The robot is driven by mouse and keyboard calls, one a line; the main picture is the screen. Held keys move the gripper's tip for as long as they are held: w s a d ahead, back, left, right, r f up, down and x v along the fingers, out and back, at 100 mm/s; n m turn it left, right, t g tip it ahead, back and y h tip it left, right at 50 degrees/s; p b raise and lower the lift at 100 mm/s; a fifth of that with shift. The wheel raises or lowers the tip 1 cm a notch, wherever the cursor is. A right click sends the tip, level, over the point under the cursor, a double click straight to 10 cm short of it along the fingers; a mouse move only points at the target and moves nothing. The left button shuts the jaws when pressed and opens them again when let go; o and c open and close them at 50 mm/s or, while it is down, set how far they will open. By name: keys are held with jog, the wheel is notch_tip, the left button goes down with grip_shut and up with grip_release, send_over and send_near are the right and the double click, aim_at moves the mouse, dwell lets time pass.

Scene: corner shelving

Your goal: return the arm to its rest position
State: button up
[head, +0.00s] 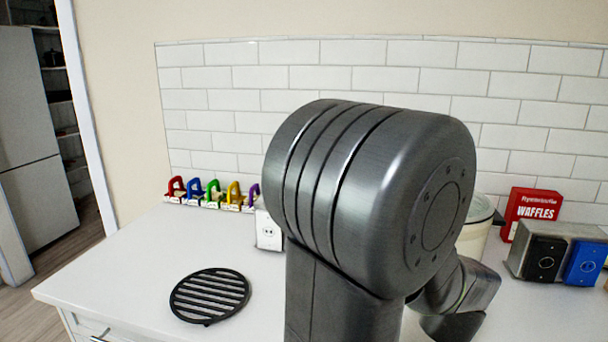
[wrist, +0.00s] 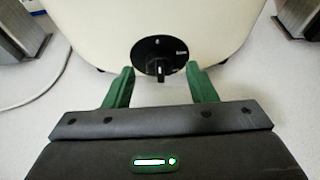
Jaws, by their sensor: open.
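My gripper (wrist: 162,88) shows in the wrist view with its two green fingers apart and nothing between them. Just beyond the fingertips stands a cream-coloured appliance (wrist: 100,35) with a black round dial (wrist: 160,58) on its front. I cannot tell whether the fingers touch it. In the head view my arm fills the middle and right of the picture and hides my gripper. The cream appliance (head: 473,240) shows partly behind my arm there, with a clear lid on top.
A black round trivet (head: 210,295) lies on the white counter (head: 120,265). Several coloured clips (head: 213,193) line the tiled wall. A white outlet box (head: 268,231) stands beside my arm. A red waffles box (head: 532,210) and a toaster (head: 527,250) stand at right. The counter's left part is clear.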

jog(key=shift+w+d+f, duration=0.15)
jog(key=shift+w+f, duration=0.05)
jog(key=shift+w, duration=0.3)
